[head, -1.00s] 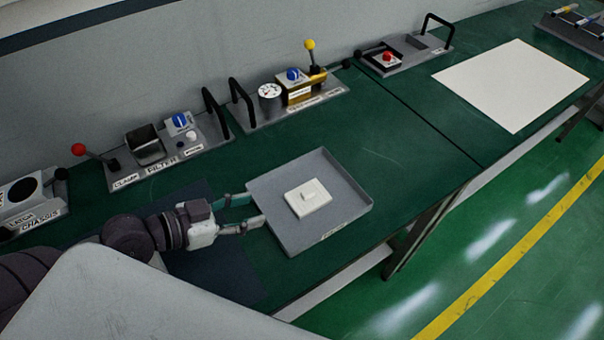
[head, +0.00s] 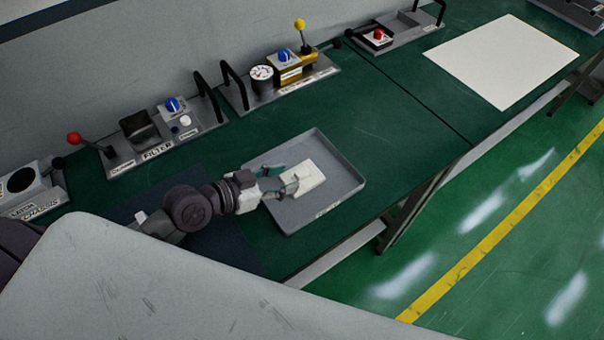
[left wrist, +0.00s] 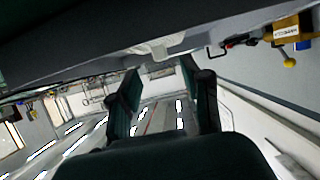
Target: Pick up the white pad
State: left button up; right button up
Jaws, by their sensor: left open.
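The white pad (head: 309,182) lies in a shallow grey tray (head: 345,186) on the green bench in the head view. It is a flat block with a small raised part on top. My left gripper (head: 288,179) is over the left part of the tray, with its fingers at the pad's left edge. The fingers are apart, and I cannot tell whether they touch the pad. In the left wrist view the two dark fingers (left wrist: 163,95) are spread, and a pale piece (left wrist: 160,48), probably the pad, shows beyond them. My right gripper is not in view.
Behind the tray stand the filter station (head: 157,140), a station with a gauge and yellow lever (head: 290,75), and one with a red button (head: 380,38). A white sheet (head: 500,60) lies at right. Bench between tray and sheet is clear.

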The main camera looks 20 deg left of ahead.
aim_at(301, 172)
pick_arm(q)
jog(key=p+x, duration=0.1)
jog(key=x, duration=0.3)
jog(key=shift+w, duration=0.15)
jog(key=shift+a, duration=0.1)
grip_shut()
